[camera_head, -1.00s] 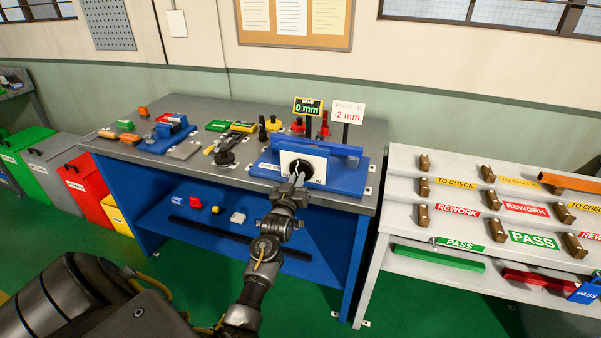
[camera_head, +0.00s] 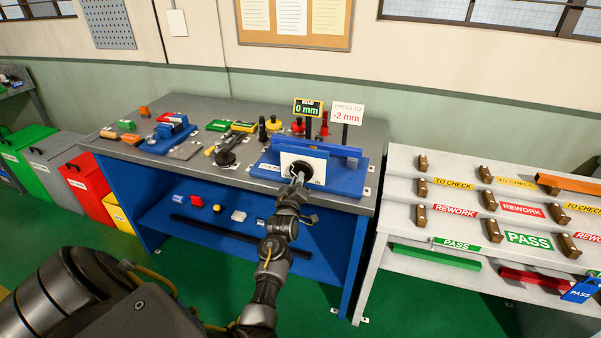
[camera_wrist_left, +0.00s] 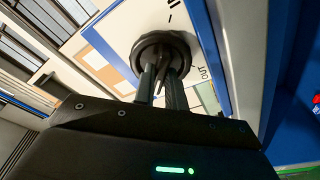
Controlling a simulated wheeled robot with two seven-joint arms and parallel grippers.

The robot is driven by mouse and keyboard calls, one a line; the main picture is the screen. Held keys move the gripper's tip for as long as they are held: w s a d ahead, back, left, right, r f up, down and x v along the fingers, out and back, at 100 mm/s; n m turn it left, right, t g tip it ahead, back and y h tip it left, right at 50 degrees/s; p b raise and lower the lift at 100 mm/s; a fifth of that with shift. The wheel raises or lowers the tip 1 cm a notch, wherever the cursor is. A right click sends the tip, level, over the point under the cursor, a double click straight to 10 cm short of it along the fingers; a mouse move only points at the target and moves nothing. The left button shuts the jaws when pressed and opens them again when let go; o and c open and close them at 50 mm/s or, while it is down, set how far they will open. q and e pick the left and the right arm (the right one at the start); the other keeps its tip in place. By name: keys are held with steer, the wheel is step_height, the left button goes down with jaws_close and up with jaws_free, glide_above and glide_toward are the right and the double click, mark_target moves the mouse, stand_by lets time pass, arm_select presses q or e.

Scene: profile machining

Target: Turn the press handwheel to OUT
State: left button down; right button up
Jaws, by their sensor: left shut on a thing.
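The press (camera_head: 345,180) is a blue fixture on the right part of the blue-and-grey bench, with a white front plate. Its black round handwheel (camera_head: 302,171) sits on that plate, and in the left wrist view the handwheel (camera_wrist_left: 160,46) is close ahead. My left gripper (camera_head: 299,179) is at the handwheel, its two fingers shut on the wheel's middle part. In the wrist view, an "OUT" mark (camera_wrist_left: 203,74) is on the plate beside the wheel. The bend display (camera_head: 308,107) reads 0 mm. The sign beside it (camera_head: 347,112) reads press to -2 mm. My right gripper is not visible.
The bench (camera_head: 215,178) holds several tools and small blocks left of the press. A grey sorting rack (camera_head: 400,215) with PASS, REWORK and TO CHECK labels stands at the right. Coloured bins stand at the left, including a red bin (camera_head: 87,187).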

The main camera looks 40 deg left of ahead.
arm_select(q)
steer(key=shift+n+p, duration=0.3)
steer(key=shift+n, duration=1)
steer(key=shift+n+g+p, duration=0.6)
steer(key=shift+n+p, duration=0.45)
steer(key=shift+n, duration=1.35)
steer(key=shift+r, duration=0.1)
steer(key=shift+n+p, duration=1.1)
steer(key=shift+n, duration=1.1)
